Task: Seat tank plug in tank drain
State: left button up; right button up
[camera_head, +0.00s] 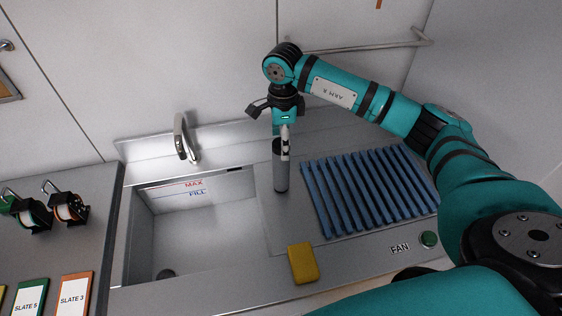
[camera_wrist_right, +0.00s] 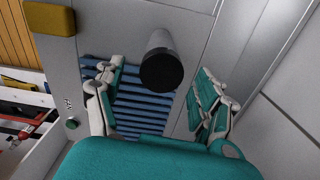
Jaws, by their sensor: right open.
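A tall grey cylinder, which looks like the tank plug (camera_head: 281,172), stands upright on the steel counter to the right of the basin. My right gripper (camera_head: 284,135) is at its top from above, with the arm coming in from the right. In the right wrist view the plug (camera_wrist_right: 161,62) shows its dark round end, beyond and between the spread fingers of the right gripper (camera_wrist_right: 155,85). I cannot tell whether a finger touches it. The tank drain (camera_head: 166,273) is a dark round spot on the basin floor, partly cut off by the front rim. My left gripper is out of view.
The steel basin (camera_head: 205,225) has MAX and FILL marks on its back wall. A faucet (camera_head: 184,138) stands behind it. A blue slatted rack (camera_head: 365,190) lies close right of the plug. A yellow block (camera_head: 303,263) lies in front, and a green FAN button (camera_head: 429,239) sits front right.

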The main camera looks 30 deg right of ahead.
aim_at(281, 168)
notch_tip(281, 168, down, 8)
jog(key=p, duration=0.3)
jog(key=shift+a+r+p, duration=0.2)
jog(key=shift+r+p, duration=0.05)
jog(key=shift+p, duration=0.1)
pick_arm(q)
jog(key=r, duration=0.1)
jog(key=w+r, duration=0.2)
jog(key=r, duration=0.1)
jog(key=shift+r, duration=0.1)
pick_arm(e)
jog(key=shift+w, duration=0.15)
jog(key=c, duration=1.4)
